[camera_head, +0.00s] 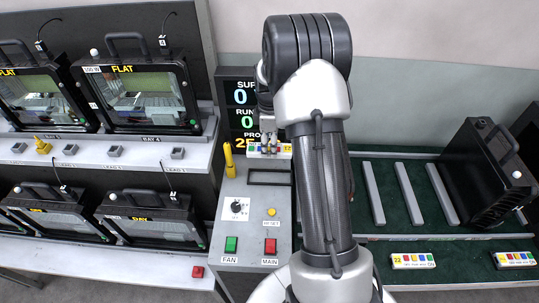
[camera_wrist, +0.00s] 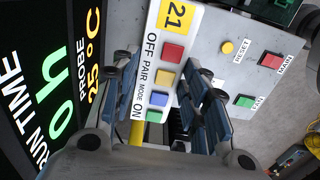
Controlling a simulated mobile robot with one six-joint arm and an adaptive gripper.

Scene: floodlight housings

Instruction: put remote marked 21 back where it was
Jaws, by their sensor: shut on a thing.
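The remote marked 21 (camera_wrist: 166,62) is white with a yellow number label and red, yellow, blue and green buttons. My gripper (camera_wrist: 165,98) is shut on it, one finger on each long side. In the head view the remote (camera_head: 256,150) shows at the far end of the grey control panel (camera_head: 232,190), under my gripper (camera_head: 267,138). My arm hides part of that area. I cannot tell whether the remote touches the panel or hangs just above it.
The panel carries a knob (camera_head: 236,208), a reset button (camera_head: 271,212), a green fan button (camera_head: 231,244) and a red main button (camera_head: 270,246). A display (camera_head: 240,110) stands behind. A remote marked 22 (camera_head: 413,261) and another remote (camera_head: 515,259) lie right. Floodlights (camera_head: 135,95) stand left.

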